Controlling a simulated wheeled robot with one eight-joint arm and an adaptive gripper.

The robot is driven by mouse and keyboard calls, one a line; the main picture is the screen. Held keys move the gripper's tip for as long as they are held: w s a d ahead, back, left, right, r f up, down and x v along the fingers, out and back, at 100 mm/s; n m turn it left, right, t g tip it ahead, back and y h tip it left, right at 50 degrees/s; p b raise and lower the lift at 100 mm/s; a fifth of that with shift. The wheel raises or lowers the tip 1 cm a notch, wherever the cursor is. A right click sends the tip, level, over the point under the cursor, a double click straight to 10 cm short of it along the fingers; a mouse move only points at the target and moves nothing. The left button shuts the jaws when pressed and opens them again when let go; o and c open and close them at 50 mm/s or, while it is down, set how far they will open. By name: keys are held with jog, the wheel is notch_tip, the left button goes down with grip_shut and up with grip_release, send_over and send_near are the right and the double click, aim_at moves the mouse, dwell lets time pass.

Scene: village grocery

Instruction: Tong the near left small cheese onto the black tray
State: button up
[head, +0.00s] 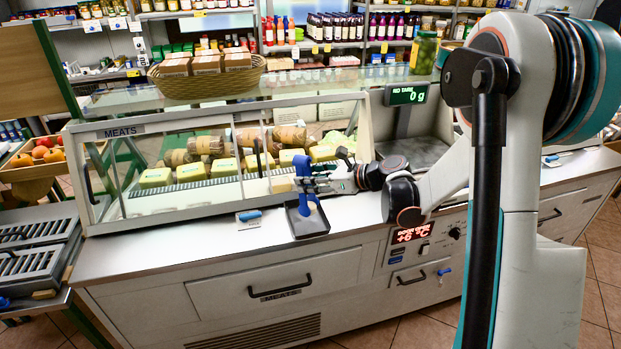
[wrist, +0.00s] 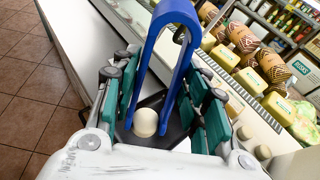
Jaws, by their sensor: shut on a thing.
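My gripper (head: 318,182) is shut on the blue tongs (head: 303,190), which stand upright over the black tray (head: 312,226) on the counter. In the wrist view the blue tongs (wrist: 176,12) form a loop between my gripper's green finger pads (wrist: 162,105). A small white cheese (wrist: 145,122) shows between the tongs' two arms, with the black tray (wrist: 173,137) behind and below it. I cannot tell whether the tongs pinch this cheese or it rests on the tray. More small pale cheeses (wrist: 245,132) stand to the right in the wrist view.
The glass meats case (head: 160,200) stands behind the counter, with yellow cheese blocks (head: 193,171) and wrapped brown rolls inside. A small label with a blue piece (head: 250,215) lies left of the tray. The scale display (head: 408,95) is at right. The left counter (head: 150,262) is clear.

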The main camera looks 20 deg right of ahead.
jog(key=shift+f+b, duration=1.7)
jog(key=shift+f, duration=1.1)
jog(key=o, duration=0.7)
jog(key=shift+o, duration=0.3)
jog(key=shift+r, duration=0.1)
notch_tip(320, 180, up, 10)
jog(key=p, duration=0.6)
